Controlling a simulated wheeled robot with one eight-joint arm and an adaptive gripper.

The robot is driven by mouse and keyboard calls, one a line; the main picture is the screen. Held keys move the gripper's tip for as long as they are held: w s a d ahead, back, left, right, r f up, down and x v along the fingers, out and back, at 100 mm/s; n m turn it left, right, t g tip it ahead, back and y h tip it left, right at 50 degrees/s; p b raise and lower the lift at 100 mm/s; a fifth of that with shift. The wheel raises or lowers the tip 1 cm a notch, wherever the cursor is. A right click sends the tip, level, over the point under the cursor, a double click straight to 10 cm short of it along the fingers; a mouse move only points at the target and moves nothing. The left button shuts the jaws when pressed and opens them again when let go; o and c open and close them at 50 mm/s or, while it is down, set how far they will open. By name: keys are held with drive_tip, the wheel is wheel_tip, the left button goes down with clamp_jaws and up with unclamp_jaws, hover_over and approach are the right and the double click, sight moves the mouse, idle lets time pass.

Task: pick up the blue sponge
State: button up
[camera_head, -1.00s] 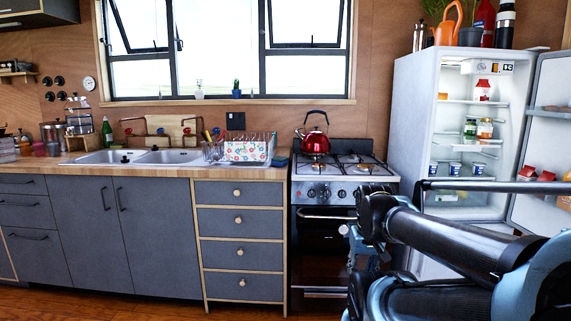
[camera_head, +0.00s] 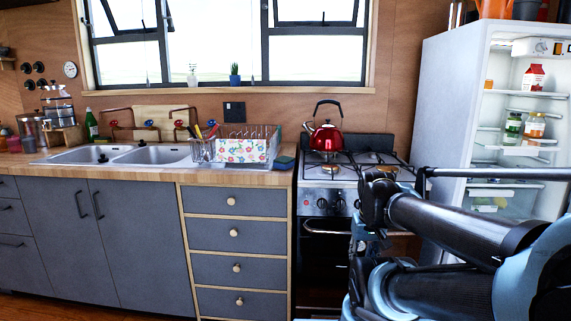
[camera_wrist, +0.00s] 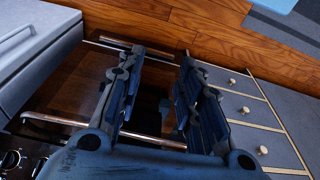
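The blue sponge (camera_head: 285,162) lies on the wooden counter at its right end, between the dish rack and the stove. It is small in the head view, with a greenish lower part. I do not make it out in the wrist view. My gripper (camera_wrist: 164,62) is open and empty in the wrist view, its two dark fingers apart. Past the fingers show the oven front, drawers and wooden floor. In the head view my arm covers part of the stove front, and the fingers are not clear there.
The dish rack (camera_head: 262,135) with a floral item stands left of the sponge. A red kettle (camera_head: 326,137) sits on the stove (camera_head: 345,170) to the right. The sink (camera_head: 150,155) is farther left. An open fridge (camera_head: 450,100) stands at the right.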

sight(286, 159)
drive_tip(key=shift+w+a, duration=0.1)
drive_tip(key=shift+w, duration=0.15)
